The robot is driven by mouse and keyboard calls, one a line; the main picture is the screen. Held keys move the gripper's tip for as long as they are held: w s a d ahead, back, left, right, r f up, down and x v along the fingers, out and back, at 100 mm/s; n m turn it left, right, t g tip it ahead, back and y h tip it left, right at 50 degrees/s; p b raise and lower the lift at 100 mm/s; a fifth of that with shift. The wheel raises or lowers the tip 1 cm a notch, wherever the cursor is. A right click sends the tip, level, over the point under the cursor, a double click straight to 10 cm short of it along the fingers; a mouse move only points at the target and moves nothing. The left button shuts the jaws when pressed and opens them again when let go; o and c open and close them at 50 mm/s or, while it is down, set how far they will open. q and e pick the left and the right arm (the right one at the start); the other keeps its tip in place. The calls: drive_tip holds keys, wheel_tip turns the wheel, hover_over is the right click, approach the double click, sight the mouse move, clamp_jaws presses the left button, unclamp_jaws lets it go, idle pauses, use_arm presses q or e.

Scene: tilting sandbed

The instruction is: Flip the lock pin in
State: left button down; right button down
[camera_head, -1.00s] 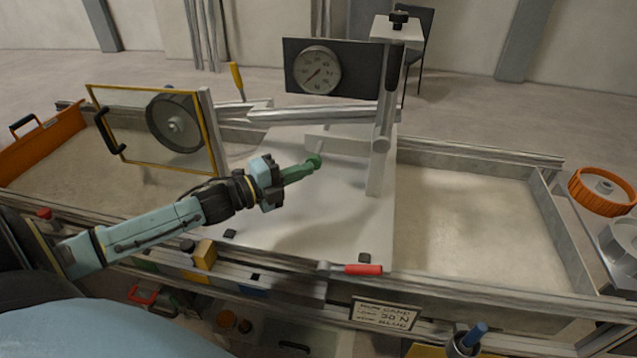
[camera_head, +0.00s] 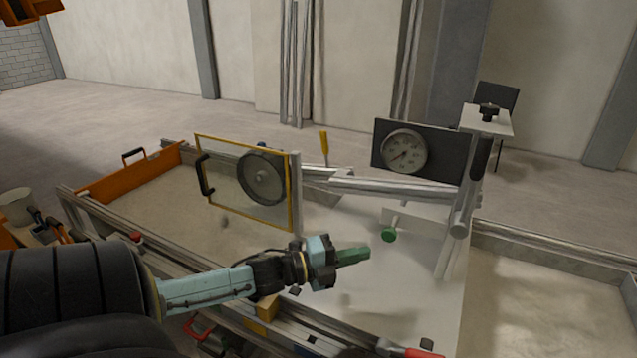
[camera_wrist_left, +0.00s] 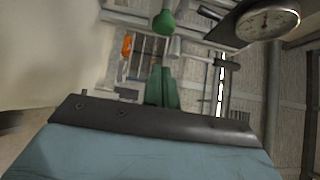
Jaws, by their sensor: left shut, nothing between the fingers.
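A green round knob (camera_head: 389,235) sits on the end of a pale rod in front of the white panel, below the gauge; it looks like the lock pin, though I cannot be sure. It also shows at the top of the left wrist view (camera_wrist_left: 164,20). My left gripper (camera_head: 354,256), with green fingers, is shut and empty. It is a little left of the knob and apart from it in the head view. The fingers also show in the left wrist view (camera_wrist_left: 162,88), below the knob. My right gripper is not in view.
A dial gauge (camera_head: 404,151) on a dark plate stands behind the knob. A yellow-framed clear panel with a grey wheel (camera_head: 262,178) stands to the left. A silver bar (camera_head: 400,190) crosses above the knob. A red handle (camera_head: 418,353) lies at the front edge.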

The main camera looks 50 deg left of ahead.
use_arm(q)
drive_tip(key=v, duration=0.7)
drive_tip(key=shift+f, duration=0.15)
drive_tip(key=shift+s+a, duration=0.1)
idle(0.3)
